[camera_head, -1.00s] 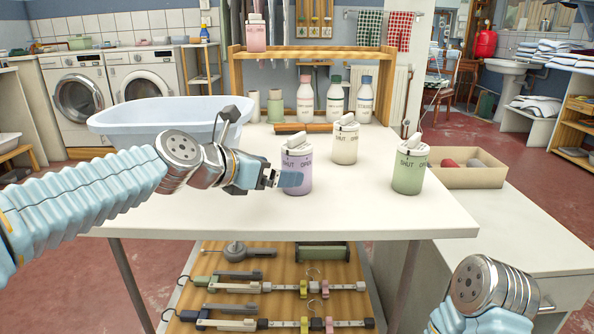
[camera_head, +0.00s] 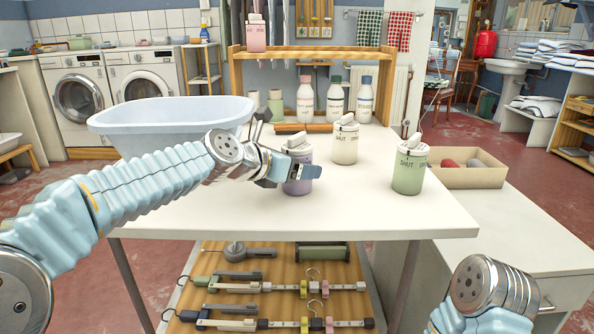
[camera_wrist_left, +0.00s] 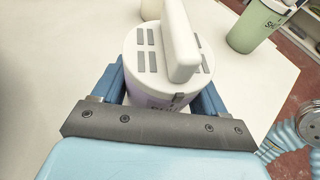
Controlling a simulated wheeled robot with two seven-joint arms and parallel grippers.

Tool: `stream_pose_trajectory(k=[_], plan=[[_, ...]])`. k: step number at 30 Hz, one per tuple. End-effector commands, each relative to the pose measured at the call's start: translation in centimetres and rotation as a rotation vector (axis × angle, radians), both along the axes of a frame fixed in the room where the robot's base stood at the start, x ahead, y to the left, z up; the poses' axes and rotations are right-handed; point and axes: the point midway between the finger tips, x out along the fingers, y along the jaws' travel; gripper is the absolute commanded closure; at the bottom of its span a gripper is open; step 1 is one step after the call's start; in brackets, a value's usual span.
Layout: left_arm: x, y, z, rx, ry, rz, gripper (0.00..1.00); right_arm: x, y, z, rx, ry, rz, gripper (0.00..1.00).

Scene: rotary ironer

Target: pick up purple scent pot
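The purple scent pot (camera_head: 299,186) stands upright on the white table, its white lid and upright lever showing. My left gripper (camera_head: 303,172) reaches it from the left, with one blue finger across its near side. In the left wrist view the pot's slotted white lid (camera_wrist_left: 150,60) sits between the two spread fingers (camera_wrist_left: 163,92). The fingers are on either side of the pot, with no clear grip visible; the lower body is mostly hidden. My right gripper is outside the head view; only part of that arm shows at the lower right.
A cream pot (camera_head: 345,146) stands close behind the purple one, and a green pot (camera_head: 409,175) stands to the right. A pale blue tub (camera_head: 170,115) is at the back left. Bottles (camera_head: 335,103) and a wooden shelf (camera_head: 312,53) line the back. The table front is clear.

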Motion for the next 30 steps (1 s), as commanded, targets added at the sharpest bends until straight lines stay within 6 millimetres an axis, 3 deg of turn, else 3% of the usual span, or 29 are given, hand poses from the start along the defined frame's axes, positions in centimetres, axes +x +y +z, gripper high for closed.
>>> stream_pose_trajectory(k=[1,6,14,24,30], plan=[[0.0,0.0,0.0,0.000,0.000,0.000,0.36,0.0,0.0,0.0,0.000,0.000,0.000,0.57],[0.0,0.0,0.0,0.000,0.000,0.000,0.59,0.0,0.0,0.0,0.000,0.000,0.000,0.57],[0.0,0.0,0.5,0.000,-0.003,-0.001,0.60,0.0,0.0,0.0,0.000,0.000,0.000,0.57],[0.0,-0.1,7.1,0.000,-0.006,-0.001,0.60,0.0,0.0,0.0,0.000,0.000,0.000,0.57],[0.0,0.0,9.7,0.001,-0.002,-0.001,0.60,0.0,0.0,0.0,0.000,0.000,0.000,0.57]])
